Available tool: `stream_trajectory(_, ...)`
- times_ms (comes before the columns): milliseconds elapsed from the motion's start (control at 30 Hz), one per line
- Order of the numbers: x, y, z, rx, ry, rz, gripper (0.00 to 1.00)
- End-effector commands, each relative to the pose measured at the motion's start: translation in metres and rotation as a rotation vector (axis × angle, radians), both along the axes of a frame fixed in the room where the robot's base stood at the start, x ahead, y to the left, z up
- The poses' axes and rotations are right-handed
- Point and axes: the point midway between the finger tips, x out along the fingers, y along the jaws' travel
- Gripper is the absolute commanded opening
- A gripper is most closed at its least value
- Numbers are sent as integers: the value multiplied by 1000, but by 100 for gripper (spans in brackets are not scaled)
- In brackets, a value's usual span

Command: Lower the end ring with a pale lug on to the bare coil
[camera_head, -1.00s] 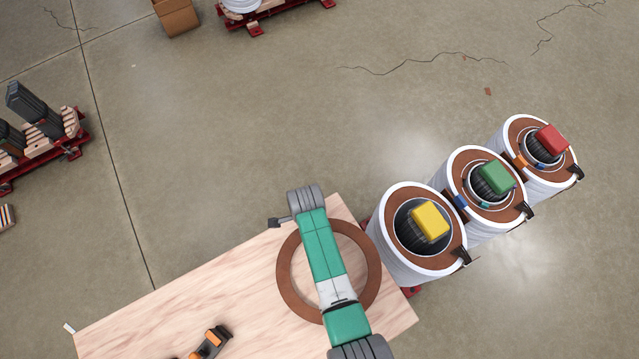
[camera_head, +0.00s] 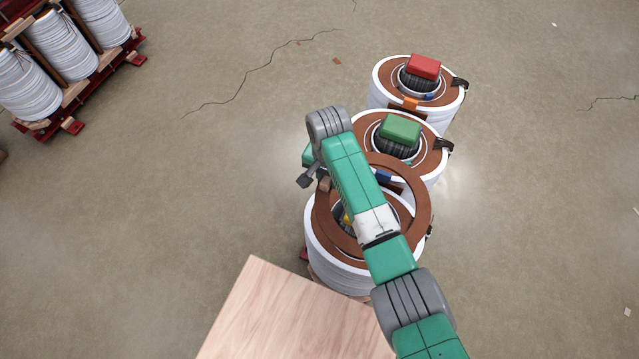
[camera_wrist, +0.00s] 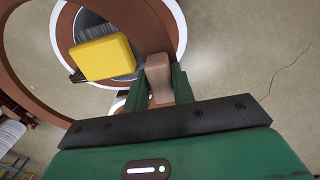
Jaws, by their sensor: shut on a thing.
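The brown end ring (camera_head: 423,206) is held flat above the near coil (camera_head: 335,268). It also shows in the wrist view (camera_wrist: 14,75). My gripper (camera_wrist: 159,84) is shut on the ring's pale brown lug (camera_wrist: 158,72). The near coil is white-sided with a brown top and a dark core under a yellow block (camera_wrist: 103,58). The yellow block shows through the ring's opening. In the head view the ring sits off-centre, toward the coil behind, and appears apart from the near coil. My arm hides part of the ring, the yellow block and most of my gripper.
A coil with a green block (camera_head: 400,129) stands just behind, and the ring overlaps it in view. A coil with a red block (camera_head: 424,67) stands farther back. A wooden table (camera_head: 285,315) is at the front. Racked white coils (camera_head: 30,85) stand far left.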

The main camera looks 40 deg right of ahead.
Motion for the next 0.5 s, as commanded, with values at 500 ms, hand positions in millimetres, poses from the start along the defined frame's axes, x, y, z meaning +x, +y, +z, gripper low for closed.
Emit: stream_trajectory(500,0,1,-11,-2,5,-1,0)
